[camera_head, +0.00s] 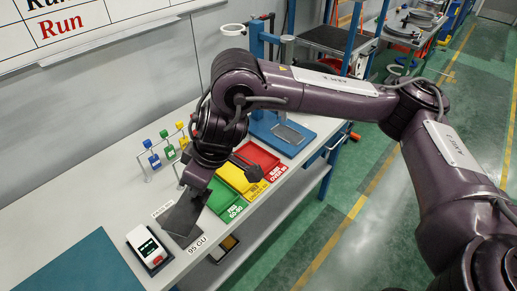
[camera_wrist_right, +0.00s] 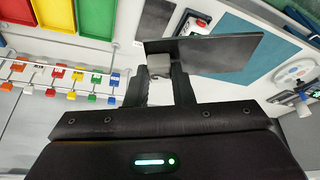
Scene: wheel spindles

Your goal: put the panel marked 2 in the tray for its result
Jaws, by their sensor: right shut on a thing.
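My right gripper (camera_head: 190,198) is shut on a dark grey panel (camera_head: 186,216) above the white bench. In the right wrist view the fingers (camera_wrist_right: 160,75) grip a small grey block at the edge of the panel (camera_wrist_right: 222,53). No number on the panel is readable. Below it lies a dark flat pad (camera_head: 189,238) beside a "95 GU" label (camera_head: 197,245). Behind the gripper stand a green tray (camera_head: 222,202) marked 60-80, a yellow tray (camera_head: 241,180) with unclear text and a red tray (camera_head: 260,157) marked over 80. My left gripper is not in view.
A white meter (camera_head: 147,243) with a dark display stands left of the pad. A teal mat (camera_head: 85,266) covers the front left. A rack of coloured blocks (camera_head: 163,151) stands near the wall. A blue stand (camera_head: 279,131) is beyond the trays.

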